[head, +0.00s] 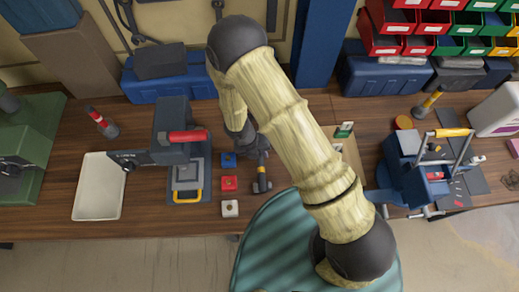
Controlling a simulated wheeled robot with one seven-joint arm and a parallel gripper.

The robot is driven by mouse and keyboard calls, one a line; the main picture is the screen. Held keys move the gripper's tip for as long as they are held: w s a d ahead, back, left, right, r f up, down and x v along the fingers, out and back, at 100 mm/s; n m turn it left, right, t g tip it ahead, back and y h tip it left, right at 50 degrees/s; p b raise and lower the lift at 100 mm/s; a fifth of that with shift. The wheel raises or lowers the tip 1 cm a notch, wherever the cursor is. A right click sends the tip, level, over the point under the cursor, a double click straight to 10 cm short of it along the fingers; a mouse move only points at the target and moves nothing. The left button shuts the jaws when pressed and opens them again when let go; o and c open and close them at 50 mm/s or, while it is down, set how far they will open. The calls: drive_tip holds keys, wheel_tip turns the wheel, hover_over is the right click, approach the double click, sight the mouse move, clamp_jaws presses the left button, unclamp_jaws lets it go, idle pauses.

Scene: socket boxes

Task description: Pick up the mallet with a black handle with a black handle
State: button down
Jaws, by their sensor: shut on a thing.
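The mallet (262,186) shows in the head view just right of the small coloured boxes, with its dark head toward the front of the bench. Its handle runs up toward my gripper (259,155), which points down over the bench. My gripper is shut on the mallet, around the handle end. My wrist and forearm hide part of the grip, and I cannot tell whether the mallet is clear of the bench top.
Blue (228,160), red (229,184) and white (230,208) socket boxes stand in a column left of the mallet. A dark machine with a red handle (187,136) and a white tray (99,187) are further left. A blue-grey vise-like machine (408,170) stands right.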

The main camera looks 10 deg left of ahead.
drive_tip(key=shift+r, duration=0.15)
wheel_tip(320, 180, up, 10)
drive_tip(key=shift+f+b, duration=0.1)
drive_tip(key=shift+b, duration=0.4)
idle(0.4)
